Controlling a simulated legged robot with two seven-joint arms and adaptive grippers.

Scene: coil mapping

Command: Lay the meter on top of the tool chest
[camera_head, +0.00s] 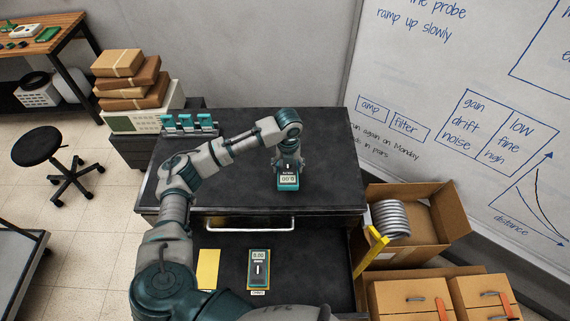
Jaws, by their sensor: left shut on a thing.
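My left gripper (289,160) is shut on a teal meter (288,182) with a small lit display facing me. The meter is over the front part of the tool chest's (330,135) dark top, to the right of its middle. I cannot tell whether its lower end touches the top. My right gripper is out of view.
Several teal clip-like items (190,122) stand at the chest top's back left. A yellow sheet (208,268) lies beside the second meter. Much of the top is bare.

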